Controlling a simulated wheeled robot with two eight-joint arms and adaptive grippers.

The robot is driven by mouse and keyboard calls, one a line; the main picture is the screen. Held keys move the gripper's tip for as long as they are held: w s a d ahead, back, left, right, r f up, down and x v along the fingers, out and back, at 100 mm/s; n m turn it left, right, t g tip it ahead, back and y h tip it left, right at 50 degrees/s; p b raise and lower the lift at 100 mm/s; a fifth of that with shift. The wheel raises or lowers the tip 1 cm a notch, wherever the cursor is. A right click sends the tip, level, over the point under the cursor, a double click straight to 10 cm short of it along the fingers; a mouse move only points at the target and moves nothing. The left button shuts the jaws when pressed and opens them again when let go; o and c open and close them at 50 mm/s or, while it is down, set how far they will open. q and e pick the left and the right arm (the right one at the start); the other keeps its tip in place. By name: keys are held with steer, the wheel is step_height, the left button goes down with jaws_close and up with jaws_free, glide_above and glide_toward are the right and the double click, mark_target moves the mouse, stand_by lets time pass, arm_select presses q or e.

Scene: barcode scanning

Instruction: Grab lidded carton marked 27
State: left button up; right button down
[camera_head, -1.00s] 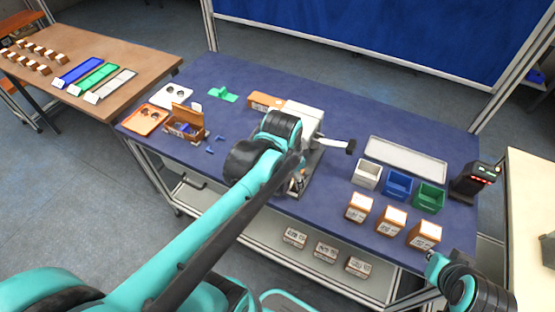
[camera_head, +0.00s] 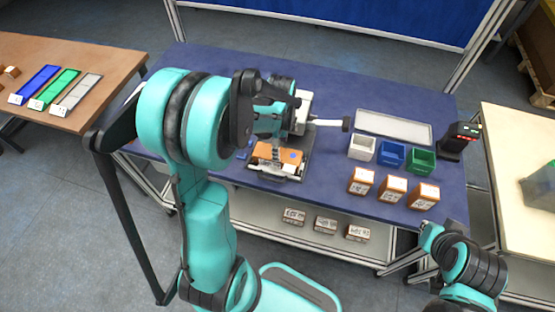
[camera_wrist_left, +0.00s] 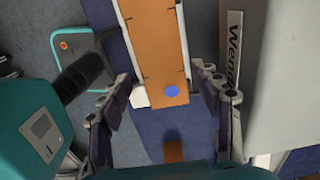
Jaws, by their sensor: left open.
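An orange-brown carton (camera_head: 268,153) with a blue dot on top lies at the machine in the middle of the blue table. In the left wrist view this long carton (camera_wrist_left: 158,45) lies with its dotted end between my left fingers. My left gripper (camera_wrist_left: 165,98) is open around that end, with no clear grip on it. Three small lidded cartons stand at the table's front right: left (camera_head: 361,181), middle (camera_head: 392,189) and right (camera_head: 423,195). Their labels are too small to read, so I cannot tell which is 27. My right gripper (camera_head: 430,232) is low at right, its jaws unclear.
White (camera_head: 362,148), blue (camera_head: 392,155) and green (camera_head: 421,160) bins stand behind the small cartons. A pale tray (camera_head: 393,127) and a dark scanner (camera_head: 459,140) are near them. More cartons (camera_head: 325,223) sit on the lower shelf. My left arm hides the table's left part.

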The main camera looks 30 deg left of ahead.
arm_select(q)
steer(key=f, duration=0.2)
steer(key=a+f+b, duration=0.1)
steer(key=f, duration=0.1)
steer(key=shift+f, duration=0.2)
steer(key=shift+f+b, duration=0.3)
steer(key=shift+f, duration=0.2)
steer(key=shift+r, duration=0.1)
steer(key=c, duration=1)
